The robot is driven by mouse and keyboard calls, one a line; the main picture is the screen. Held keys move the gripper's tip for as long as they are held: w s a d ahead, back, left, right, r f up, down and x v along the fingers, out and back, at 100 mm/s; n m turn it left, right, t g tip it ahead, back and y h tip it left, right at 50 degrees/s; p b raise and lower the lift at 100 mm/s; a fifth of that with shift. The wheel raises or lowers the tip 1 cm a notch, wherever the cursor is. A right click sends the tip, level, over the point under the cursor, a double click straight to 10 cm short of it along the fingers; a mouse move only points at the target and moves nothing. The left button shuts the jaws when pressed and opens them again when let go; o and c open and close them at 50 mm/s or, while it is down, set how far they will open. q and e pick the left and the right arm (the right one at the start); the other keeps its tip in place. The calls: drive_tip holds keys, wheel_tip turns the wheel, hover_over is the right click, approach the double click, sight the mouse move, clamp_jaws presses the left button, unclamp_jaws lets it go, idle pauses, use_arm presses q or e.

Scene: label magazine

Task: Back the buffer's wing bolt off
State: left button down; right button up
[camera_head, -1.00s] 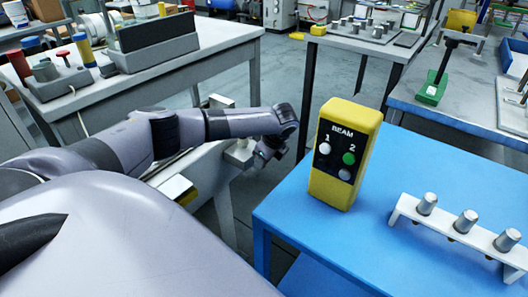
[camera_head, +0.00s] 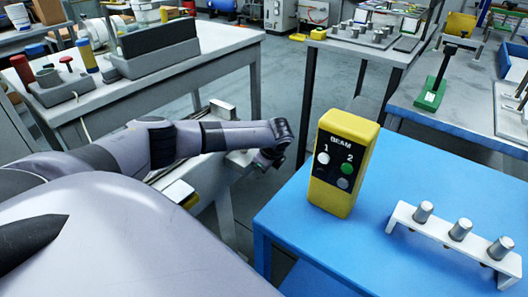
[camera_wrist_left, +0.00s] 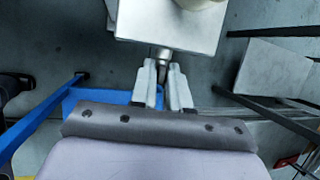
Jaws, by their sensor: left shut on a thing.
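My left gripper (camera_wrist_left: 166,86) is shut on a small metal piece (camera_wrist_left: 163,54), which looks like the wing bolt, at the near edge of a pale grey block (camera_wrist_left: 170,25). The fingers hide most of the piece, so its wings and thread cannot be made out. In the head view the left gripper (camera_head: 265,160) is small and partly hidden by its own wrist, low beside a pale bench (camera_head: 212,180) left of the blue table. The bolt cannot be seen there. My right gripper is not in view.
On the blue table (camera_head: 290,215) stand a yellow box (camera_head: 335,190) marked BEAM, with lamps 1 and 2, and a white rack (camera_head: 430,228) with metal cylinders. Grey benches stand behind and to the right. Open floor (camera_head: 275,85) lies between them.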

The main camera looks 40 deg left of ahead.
use_arm(q)
drive_tip(key=c, duration=1.2)
unclamp_jaws()
drive_tip(key=p+v, duration=0.1)
drive_tip(key=v, duration=0.6)
drive_tip(key=shift+p, duration=0.3)
drive_tip(key=shift+s, duration=0.1)
